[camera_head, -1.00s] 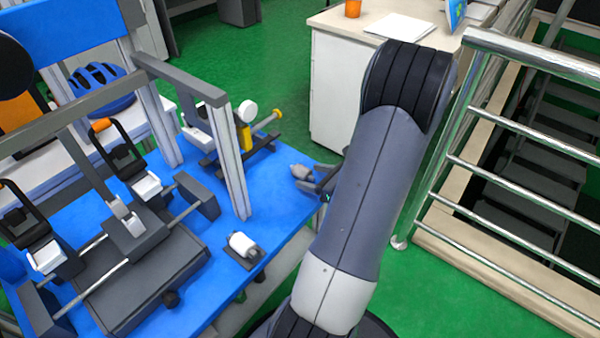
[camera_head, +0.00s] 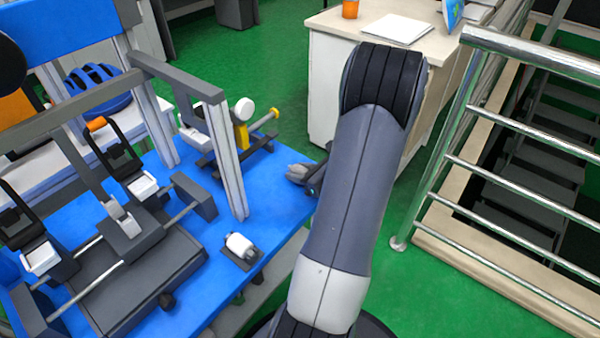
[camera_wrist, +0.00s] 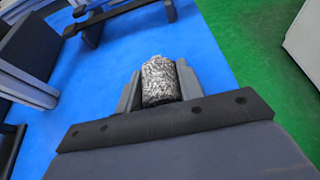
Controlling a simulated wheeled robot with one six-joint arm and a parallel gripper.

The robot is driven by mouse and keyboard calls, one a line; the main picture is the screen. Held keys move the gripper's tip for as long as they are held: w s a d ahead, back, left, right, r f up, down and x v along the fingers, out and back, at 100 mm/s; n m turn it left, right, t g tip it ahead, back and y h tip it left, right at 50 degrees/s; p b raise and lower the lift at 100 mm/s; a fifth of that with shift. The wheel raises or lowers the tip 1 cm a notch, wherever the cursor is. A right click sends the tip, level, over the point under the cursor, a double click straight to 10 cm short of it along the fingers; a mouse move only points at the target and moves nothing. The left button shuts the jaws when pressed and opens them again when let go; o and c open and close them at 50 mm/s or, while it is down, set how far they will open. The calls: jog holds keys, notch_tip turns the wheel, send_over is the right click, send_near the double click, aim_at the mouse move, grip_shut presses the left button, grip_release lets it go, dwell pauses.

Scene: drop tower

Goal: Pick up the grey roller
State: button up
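The grey roller (camera_wrist: 160,80) shows in the wrist view as a speckled grey cylinder at the middle. It lies between the two fingers of my gripper (camera_wrist: 160,88), one on each side. The fingers are very close to its sides; whether they press on it I cannot tell. Its near end is hidden by the gripper body. In the head view a small grey shape (camera_head: 298,172) shows at the right edge of the blue table (camera_head: 283,208), partly hidden by my arm, which also hides most of the gripper.
A white roller (camera_head: 240,244) rests on a dark stand at the table's front right. A grey post frame (camera_head: 225,150) and a clamp rig (camera_head: 130,270) stand left of my arm. A metal railing (camera_head: 480,165) is on the right. A white cabinet (camera_head: 325,85) stands behind.

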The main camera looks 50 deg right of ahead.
jog(key=c, duration=0.5)
jog(key=shift+o, duration=0.2)
jog(key=shift+r, duration=0.15)
